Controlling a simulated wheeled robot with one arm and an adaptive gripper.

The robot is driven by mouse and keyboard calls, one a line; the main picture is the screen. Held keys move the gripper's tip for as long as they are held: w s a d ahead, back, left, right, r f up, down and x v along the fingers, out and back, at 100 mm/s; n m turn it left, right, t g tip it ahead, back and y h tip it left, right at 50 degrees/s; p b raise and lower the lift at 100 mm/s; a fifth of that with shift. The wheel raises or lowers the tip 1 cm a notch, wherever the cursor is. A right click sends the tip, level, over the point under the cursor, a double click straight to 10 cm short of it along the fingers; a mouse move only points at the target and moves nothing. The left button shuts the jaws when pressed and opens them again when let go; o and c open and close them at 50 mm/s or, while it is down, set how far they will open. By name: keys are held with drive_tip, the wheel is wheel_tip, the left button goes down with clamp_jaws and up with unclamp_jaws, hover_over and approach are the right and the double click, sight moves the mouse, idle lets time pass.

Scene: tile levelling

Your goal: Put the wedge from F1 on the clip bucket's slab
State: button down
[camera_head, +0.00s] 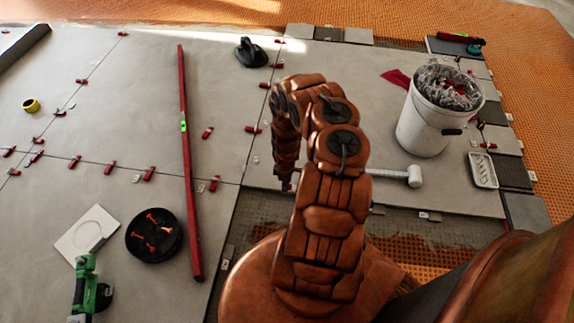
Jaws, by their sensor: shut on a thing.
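My gripper (284,183) points down at the end of my brown arm, near the front edge of the slab on the right. It is shut on a small red wedge (287,187), of which only a bit shows; the fingers are tiny and partly hidden. I cannot tell whether the wedge touches the surface below. The white clip bucket (424,128), full of clear clips with some red among them, stands upright on the right part of that large grey slab (325,75). My gripper is left of the bucket.
A white mallet (413,176) lies between my arm and the bucket. A red cloth (396,78) and a white tray (483,170) lie near the bucket. A long red level (188,165) and a black bowl (154,236) are at left. Several red wedges sit along the joints. The slab's upper middle is mostly clear.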

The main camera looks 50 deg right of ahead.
drive_tip(key=w+d+b, duration=0.1)
drive_tip(key=w+d, duration=0.1)
drive_tip(key=w, duration=0.1)
drive_tip(key=w+d+b, duration=0.1)
drive_tip(key=w+d, duration=0.1)
drive_tip(key=w, duration=0.1)
drive_tip(key=w+d+f+b, duration=0.1)
drive_tip(key=w+d+b, duration=0.1)
drive_tip(key=w+d, duration=0.1)
drive_tip(key=shift+f, duration=0.1)
wheel_tip(320, 180, down, 4)
drive_tip(key=shift+a+r+b, duration=0.15)
drive_tip(key=shift+r+b, duration=0.05)
drive_tip(key=shift+b, duration=0.8)
drive_tip(key=shift+r, duration=0.1)
drive_tip(key=c, duration=1)
unclamp_jaws()
